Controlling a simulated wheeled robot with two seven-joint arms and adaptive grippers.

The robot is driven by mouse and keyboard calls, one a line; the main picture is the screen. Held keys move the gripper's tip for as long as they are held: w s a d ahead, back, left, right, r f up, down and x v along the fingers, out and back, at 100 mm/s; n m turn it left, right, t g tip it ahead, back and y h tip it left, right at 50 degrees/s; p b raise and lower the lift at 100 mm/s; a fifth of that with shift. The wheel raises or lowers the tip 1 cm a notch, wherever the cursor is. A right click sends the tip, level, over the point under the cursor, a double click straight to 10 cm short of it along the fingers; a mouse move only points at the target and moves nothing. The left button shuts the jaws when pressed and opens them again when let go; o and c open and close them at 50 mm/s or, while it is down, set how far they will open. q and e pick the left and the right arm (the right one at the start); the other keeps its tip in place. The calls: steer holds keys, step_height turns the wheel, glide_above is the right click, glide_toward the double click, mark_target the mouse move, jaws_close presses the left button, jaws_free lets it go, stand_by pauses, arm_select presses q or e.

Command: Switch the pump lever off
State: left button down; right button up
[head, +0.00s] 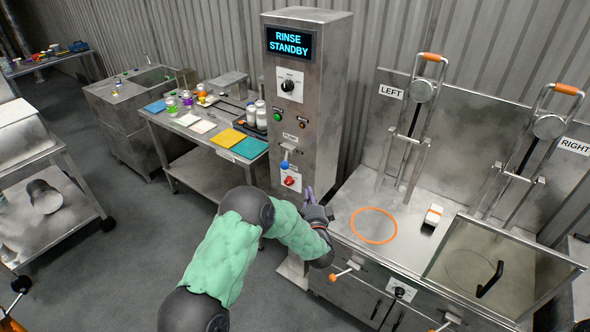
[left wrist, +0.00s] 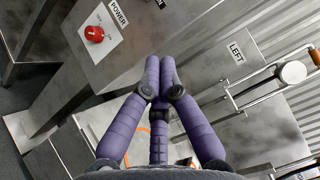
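The pump lever with its blue knob (head: 285,165) is on the front of the steel column, below the PUMP label (head: 290,136). Its knob hangs low, just above the red power switch (head: 291,181). My left gripper (head: 309,194) is just right of and below the lever and switch, apart from the knob in the picture. In the left wrist view its purple fingers (left wrist: 160,66) are drawn together with nothing seen between them. The red power switch (left wrist: 95,34) shows at upper left there; the lever's knob is not visible in that view. My right gripper is not in view.
The column (head: 305,75) carries a screen reading RINSE STANDBY (head: 289,43). To its right stands a steel bench with an orange ring (head: 373,226) and two tall orange-handled levers. To its left is a table with colored mats (head: 226,138) and cans.

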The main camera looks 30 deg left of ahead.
mark_target(286, 158)
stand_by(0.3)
arm_select(q)
steer(key=w+a+r+b, duration=0.1)
steer(key=w+a+b, duration=0.1)
steer(key=w+a, duration=0.4)
steer(key=a, duration=0.3)
steer(key=shift+w+a+b, duration=0.25)
steer(key=shift+w+b, duration=0.05)
steer(key=shift+w, duration=0.05)
steer(key=shift+r, duration=0.1)
steer(key=shift+s, duration=0.1)
steer(key=shift+s+a+m+t+h, duration=0.2)
steer(key=shift+a+m+t+h, duration=0.15)
steer(key=shift+h, duration=0.25)
steer(key=shift+s+t+h+b, duration=0.1)
steer(key=shift+t+h+b, duration=0.2)
steer(key=shift+b, duration=0.1)
